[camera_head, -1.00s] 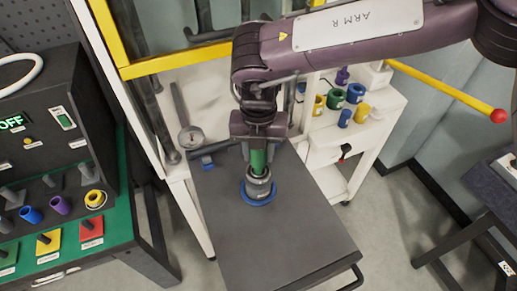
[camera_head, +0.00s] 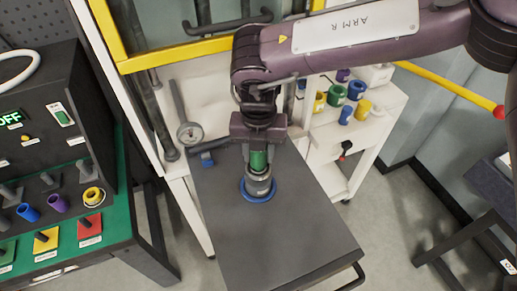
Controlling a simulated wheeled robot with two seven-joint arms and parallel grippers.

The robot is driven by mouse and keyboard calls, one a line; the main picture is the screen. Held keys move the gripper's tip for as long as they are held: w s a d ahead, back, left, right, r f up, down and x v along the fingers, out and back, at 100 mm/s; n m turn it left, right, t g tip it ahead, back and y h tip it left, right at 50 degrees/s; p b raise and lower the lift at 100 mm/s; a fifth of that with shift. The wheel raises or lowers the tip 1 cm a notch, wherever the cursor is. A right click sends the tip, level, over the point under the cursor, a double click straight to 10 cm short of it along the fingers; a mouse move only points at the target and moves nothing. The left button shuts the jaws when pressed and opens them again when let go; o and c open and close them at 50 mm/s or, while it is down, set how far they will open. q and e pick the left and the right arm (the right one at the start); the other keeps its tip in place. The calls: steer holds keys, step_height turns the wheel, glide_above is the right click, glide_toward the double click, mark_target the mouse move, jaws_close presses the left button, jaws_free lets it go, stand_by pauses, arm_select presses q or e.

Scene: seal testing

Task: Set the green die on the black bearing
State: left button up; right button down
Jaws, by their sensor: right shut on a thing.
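My right gripper (camera_head: 258,150) comes down from the arm marked ARM R and is shut on the green die (camera_head: 258,160), a small green cylinder. The die is upright, directly above a grey cylindrical piece (camera_head: 260,184) that stands in a blue ring (camera_head: 258,196) on the dark cart top (camera_head: 270,245). The die and the grey piece look in line, but I cannot tell whether they touch. I cannot make out a clearly black bearing; the gripper and die partly cover the grey piece's top. My left gripper is not in view.
A yellow-framed cabinet (camera_head: 120,45) stands behind the cart. A white trolley (camera_head: 330,150) at right holds several coloured cups. A green-topped bench (camera_head: 115,215) at left holds coloured parts and pads. A dial gauge (camera_head: 188,132) and a small blue part (camera_head: 207,158) lie nearby.

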steer(key=shift+f, duration=0.35)
steer(key=shift+f, duration=0.3)
stand_by(0.6)
steer(key=c, duration=1.3)
jaws_free()
steer(key=shift+o, duration=0.2)
steer(key=o, duration=0.6)
steer(key=shift+r, duration=0.1)
step_height(320, 180, up, 9)
steer(key=p, duration=0.6)
steer(key=shift+r+p, duration=0.2)
steer(key=shift+p, duration=0.15)
steer(key=shift+f, duration=0.1)
